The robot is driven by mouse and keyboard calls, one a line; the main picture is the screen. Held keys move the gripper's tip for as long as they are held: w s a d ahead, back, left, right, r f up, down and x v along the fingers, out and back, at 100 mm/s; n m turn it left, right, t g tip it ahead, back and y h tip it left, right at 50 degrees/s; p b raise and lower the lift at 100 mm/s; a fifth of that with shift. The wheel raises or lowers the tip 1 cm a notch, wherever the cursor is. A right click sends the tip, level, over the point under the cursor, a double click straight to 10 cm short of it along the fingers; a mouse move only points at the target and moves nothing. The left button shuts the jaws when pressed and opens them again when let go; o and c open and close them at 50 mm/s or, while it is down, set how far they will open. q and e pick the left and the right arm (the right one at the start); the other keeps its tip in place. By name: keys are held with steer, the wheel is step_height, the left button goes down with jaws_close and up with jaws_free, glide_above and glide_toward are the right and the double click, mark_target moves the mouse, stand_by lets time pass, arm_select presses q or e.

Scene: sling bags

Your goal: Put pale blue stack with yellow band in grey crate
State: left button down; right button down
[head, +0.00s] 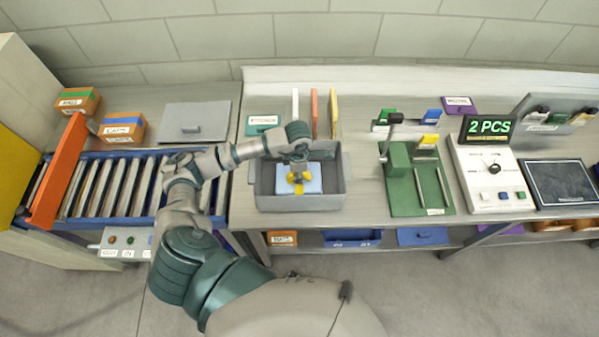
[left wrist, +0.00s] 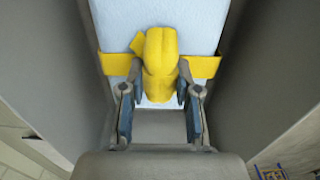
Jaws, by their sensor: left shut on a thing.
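The pale blue stack with its yellow band (head: 313,182) is inside the grey crate (head: 296,202) in the head view. My left gripper (head: 298,176) reaches down into the crate from above and is shut on the yellow knot of the band. In the left wrist view the pale blue stack (left wrist: 202,25) lies between the crate walls (left wrist: 262,70). The yellow knot (left wrist: 160,65) sits between the two fingers of my left gripper (left wrist: 160,100). Whether the stack rests on the crate floor is hard to tell. My right gripper is not in view.
A roller conveyor (head: 110,185) with an orange bar (head: 58,170) is at the left. Upright coloured dividers (head: 314,113) stand behind the crate. A green fixture (head: 415,180) and a white control box (head: 490,175) stand to the right. Bare bench lies between crate and fixture.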

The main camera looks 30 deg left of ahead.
arm_select(q)
steer(key=c, duration=1)
jaws_free()
steer(key=shift+a, duration=0.3)
steer(key=shift+o, duration=0.9)
steer(key=shift+d+r, duration=0.15)
steer(key=shift+d, duration=0.4)
steer(key=shift+d+r, duration=0.1)
steer(key=shift+r, duration=0.15)
step_height(320, 180, up, 5)
steer(key=shift+f+b, duration=0.15)
steer(key=shift+b, duration=0.35)
step_height(320, 180, up, 7)
steer(key=shift+a+f+b, duration=0.15)
steer(key=shift+a+b, duration=0.05)
steer(key=shift+b, duration=0.2)
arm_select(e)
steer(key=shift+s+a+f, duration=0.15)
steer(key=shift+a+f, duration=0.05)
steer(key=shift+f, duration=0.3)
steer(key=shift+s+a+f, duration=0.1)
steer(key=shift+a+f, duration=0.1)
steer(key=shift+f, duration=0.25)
arm_select(q)
steer(key=shift+a, duration=0.1)
